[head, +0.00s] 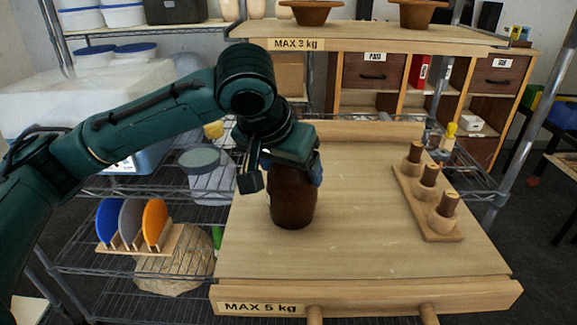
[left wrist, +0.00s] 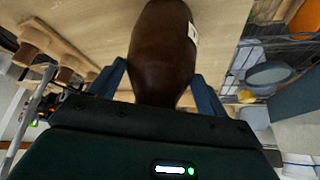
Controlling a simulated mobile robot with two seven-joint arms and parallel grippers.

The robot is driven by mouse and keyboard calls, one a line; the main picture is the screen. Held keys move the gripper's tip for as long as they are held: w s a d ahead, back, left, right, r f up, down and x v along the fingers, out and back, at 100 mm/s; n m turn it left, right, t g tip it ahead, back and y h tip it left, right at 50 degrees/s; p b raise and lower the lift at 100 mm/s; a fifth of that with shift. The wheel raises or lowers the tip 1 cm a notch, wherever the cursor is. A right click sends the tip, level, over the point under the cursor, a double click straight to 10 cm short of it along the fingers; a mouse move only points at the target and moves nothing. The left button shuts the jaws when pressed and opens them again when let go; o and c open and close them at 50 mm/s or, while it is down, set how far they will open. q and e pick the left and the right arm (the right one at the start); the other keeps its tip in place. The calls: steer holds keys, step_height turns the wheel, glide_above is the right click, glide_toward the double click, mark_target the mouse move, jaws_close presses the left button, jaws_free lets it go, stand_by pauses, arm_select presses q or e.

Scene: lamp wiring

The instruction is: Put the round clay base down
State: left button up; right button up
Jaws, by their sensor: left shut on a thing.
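The round clay base (head: 293,202) is a dark brown, glossy, rounded body. It is upright over the left-middle part of the wooden board (head: 370,245) marked "MAX 5 kg". My left gripper (head: 284,176) is shut on its upper part from above. In the left wrist view the clay base (left wrist: 161,50) sits between the two blue fingers, with a small white label on its side. Its top is hidden by the gripper. I cannot tell whether its underside touches the board. My right gripper is not in view.
A wooden rack with several pegs (head: 430,203) stands on the board's right side. The board's middle and front are clear. A higher shelf marked "MAX 3 kg" (head: 380,37) holds brown bowls behind. Coloured discs (head: 130,224) stand in a holder on the lower left wire shelf.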

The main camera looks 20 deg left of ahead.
arm_select(q)
steer(key=shift+r, duration=0.2)
steer(key=o, duration=1.7)
steer(key=shift+f, duration=0.2)
steer(key=shift+o, duration=0.2)
steer(key=p+v, duration=0.1)
steer(key=v, duration=1.1)
steer(key=shift+p, duration=0.35)
steer(key=shift+r, duration=0.1)
